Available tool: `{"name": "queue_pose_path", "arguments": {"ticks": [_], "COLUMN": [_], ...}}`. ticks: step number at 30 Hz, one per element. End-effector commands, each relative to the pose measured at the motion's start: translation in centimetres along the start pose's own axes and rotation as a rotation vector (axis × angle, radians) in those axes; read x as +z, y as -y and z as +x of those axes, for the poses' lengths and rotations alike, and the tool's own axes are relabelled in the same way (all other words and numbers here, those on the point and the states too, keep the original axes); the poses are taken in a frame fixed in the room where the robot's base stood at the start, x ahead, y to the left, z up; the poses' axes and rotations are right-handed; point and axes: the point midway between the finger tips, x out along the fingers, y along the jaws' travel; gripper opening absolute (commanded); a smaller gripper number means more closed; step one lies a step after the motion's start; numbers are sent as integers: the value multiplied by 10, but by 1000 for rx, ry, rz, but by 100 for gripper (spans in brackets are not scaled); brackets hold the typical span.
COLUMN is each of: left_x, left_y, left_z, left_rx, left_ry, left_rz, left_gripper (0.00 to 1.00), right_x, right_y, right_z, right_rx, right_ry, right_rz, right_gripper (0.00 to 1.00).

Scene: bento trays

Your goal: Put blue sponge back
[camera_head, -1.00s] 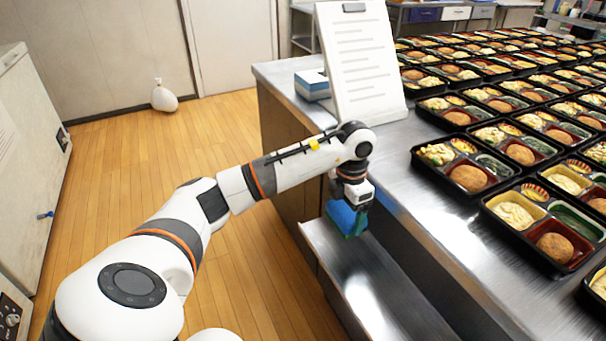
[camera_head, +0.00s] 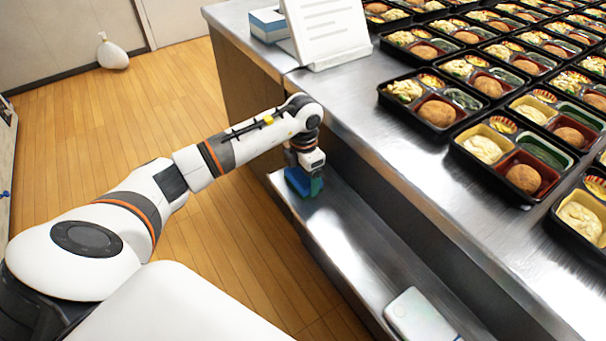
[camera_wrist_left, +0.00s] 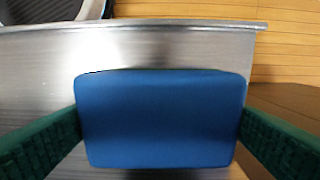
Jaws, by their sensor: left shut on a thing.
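The blue sponge (camera_head: 300,181) is in my left gripper (camera_head: 308,186), over the far end of the low metal shelf (camera_head: 335,232) beside the counter. In the left wrist view the sponge (camera_wrist_left: 160,118) fills the middle, with a green finger on each side of it. The gripper (camera_wrist_left: 160,125) is shut on the sponge. The shelf's bare metal (camera_wrist_left: 40,70) shows around the sponge, and its edge runs across the top of that view. I cannot tell whether the sponge touches the shelf. My right gripper is not in view.
A white device (camera_head: 420,315) lies on the near part of the shelf. The metal counter (camera_head: 400,150) stands above the shelf and bears several black bento trays (camera_head: 385,100), a document stand (camera_head: 340,58) and a blue-and-white box (camera_head: 268,24). Wooden floor (camera_head: 120,130) is open at left.

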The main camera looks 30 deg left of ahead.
Motion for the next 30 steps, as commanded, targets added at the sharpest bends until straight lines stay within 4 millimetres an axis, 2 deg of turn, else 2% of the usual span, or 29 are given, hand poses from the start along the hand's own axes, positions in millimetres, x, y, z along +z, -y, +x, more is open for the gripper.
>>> {"name": "queue_pose_path", "arguments": {"ticks": [4,12,13,15,16,26,30], "left_x": [0,0,0,0,0,0,-1], "left_y": [1,1,1,1,1,1,2], "left_z": [0,3,3,3,3,-2,-28], "left_rx": [-1,-1,-1,-1,-1,-1,-4], "left_ry": [-3,-2,-2,-2,-2,-2,-6], "left_rz": [0,-1,-1,-1,-1,-1,0], "left_gripper": [67,67,87,99,100,100,100], "right_x": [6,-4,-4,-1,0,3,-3], "right_y": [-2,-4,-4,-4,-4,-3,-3], "right_z": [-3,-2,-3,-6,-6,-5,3], "right_rx": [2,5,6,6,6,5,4], "right_ry": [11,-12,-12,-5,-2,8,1], "right_rz": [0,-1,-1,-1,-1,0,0], "right_gripper": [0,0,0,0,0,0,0]}}
